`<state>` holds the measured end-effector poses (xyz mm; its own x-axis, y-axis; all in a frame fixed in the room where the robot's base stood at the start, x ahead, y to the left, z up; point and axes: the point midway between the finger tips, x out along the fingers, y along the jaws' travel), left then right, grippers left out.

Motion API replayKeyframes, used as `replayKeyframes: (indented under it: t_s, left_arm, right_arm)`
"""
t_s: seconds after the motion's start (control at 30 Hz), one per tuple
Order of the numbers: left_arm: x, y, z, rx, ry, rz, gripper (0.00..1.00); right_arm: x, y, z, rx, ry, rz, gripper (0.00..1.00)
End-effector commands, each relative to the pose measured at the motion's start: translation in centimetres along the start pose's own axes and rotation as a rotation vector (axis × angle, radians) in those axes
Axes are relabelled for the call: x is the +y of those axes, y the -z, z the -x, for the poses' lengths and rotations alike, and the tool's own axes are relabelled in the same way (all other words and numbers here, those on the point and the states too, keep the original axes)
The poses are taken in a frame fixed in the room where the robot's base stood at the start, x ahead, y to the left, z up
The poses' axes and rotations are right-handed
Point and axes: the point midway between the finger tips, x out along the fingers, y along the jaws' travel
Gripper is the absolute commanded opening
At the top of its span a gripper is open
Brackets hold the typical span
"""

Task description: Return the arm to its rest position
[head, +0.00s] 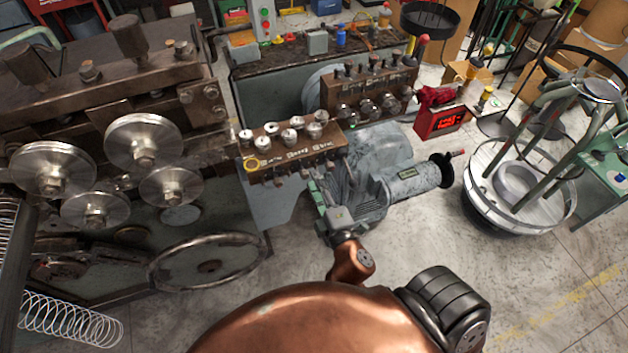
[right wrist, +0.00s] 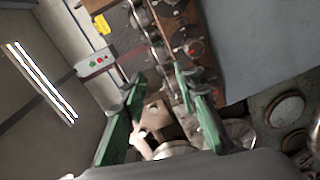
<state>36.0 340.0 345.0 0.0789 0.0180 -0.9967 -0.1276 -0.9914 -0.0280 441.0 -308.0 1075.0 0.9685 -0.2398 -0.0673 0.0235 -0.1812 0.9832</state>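My right arm comes up from the bottom of the head view as a large copper-coloured link. My right gripper (head: 330,185) is at its far end, in front of the small spring-coiling machine (head: 290,130) with its row of rollers. In the right wrist view the two green fingers of this gripper (right wrist: 161,82) stand apart, with machine parts visible beyond the gap. I see nothing held between them. Whether the fingertips touch the machine I cannot tell. My left arm and gripper are out of view.
A big machine with steel rollers (head: 143,140) and a round wheel (head: 208,262) fills the left. White coil springs (head: 70,320) show at lower left. A red display box (head: 443,120) and a round stand (head: 480,195) are on the right. Floor at lower right is clear.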

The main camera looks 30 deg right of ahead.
Motion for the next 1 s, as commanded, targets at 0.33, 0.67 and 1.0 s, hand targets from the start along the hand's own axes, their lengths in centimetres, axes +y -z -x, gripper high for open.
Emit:
replayKeyframes:
  t_s: [0.33,0.67,1.0]
  left_arm:
    - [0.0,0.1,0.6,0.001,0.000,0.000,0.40]
    - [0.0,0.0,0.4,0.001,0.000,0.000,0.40]
    - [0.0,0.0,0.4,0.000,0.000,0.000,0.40]
  right_arm:
    - [0.1,0.0,0.0,-0.002,0.001,-0.001,0.29]
    - [0.0,0.0,0.0,0.000,0.000,-0.001,0.29]
    - [-6.9,-0.3,-1.9,0.003,0.114,-0.032,0.29]
